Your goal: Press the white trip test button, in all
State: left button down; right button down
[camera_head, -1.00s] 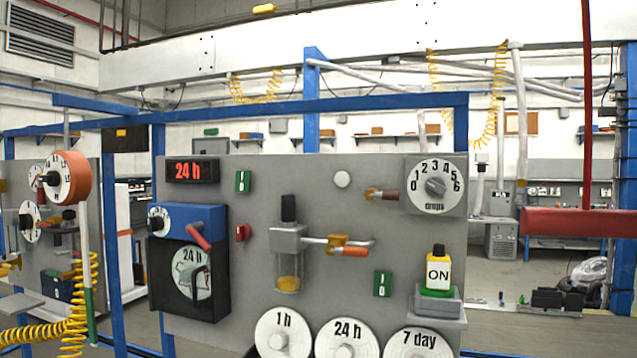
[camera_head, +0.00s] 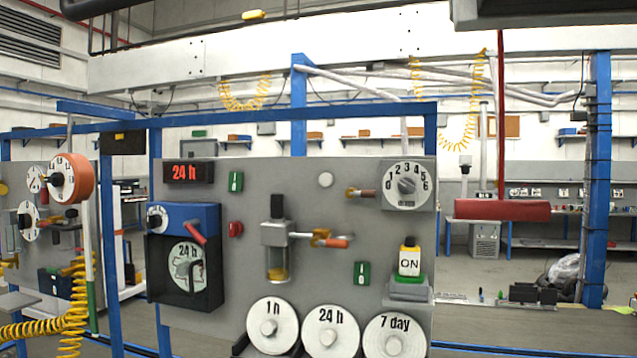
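A small round white button (camera_head: 325,180) sits on the upper middle of the grey panel (camera_head: 290,185), flush against its face as far as I can see. It is left of a numbered dial (camera_head: 407,186) and a brass fitting with a brown end (camera_head: 361,193). Nothing covers the button. Whether it is the trip test button cannot be read from any label. Neither of my grippers is in view.

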aim_at(325, 180)
jog(key=z, duration=0.1)
jog(key=i, duration=0.9)
jog(key=u, duration=0.1)
